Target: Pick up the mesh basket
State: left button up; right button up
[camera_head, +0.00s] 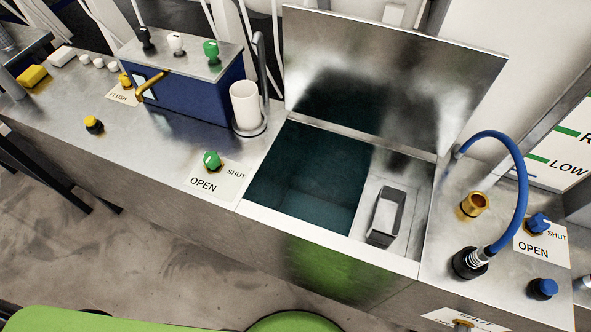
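A small dark-rimmed rectangular basket (381,238) stands on the pale metal ledge at the right side of the open tank. It looks like the mesh basket, but its mesh is too small to make out. Its inside looks pale, and I cannot tell whether anything lies in it. The tank (315,170) is dark teal inside, and its metal lid (390,75) stands raised behind it. Neither of my grippers is in view.
Right of the tank are a blue hose (521,185), a brass fitting (473,205) and blue knobs (543,288). To the left are a green knob (211,160), a white cylinder (245,104) and a blue box (190,95) with a brass handle. The counter's front left is mostly clear.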

aim_at(384, 227)
jog(key=z, duration=0.85)
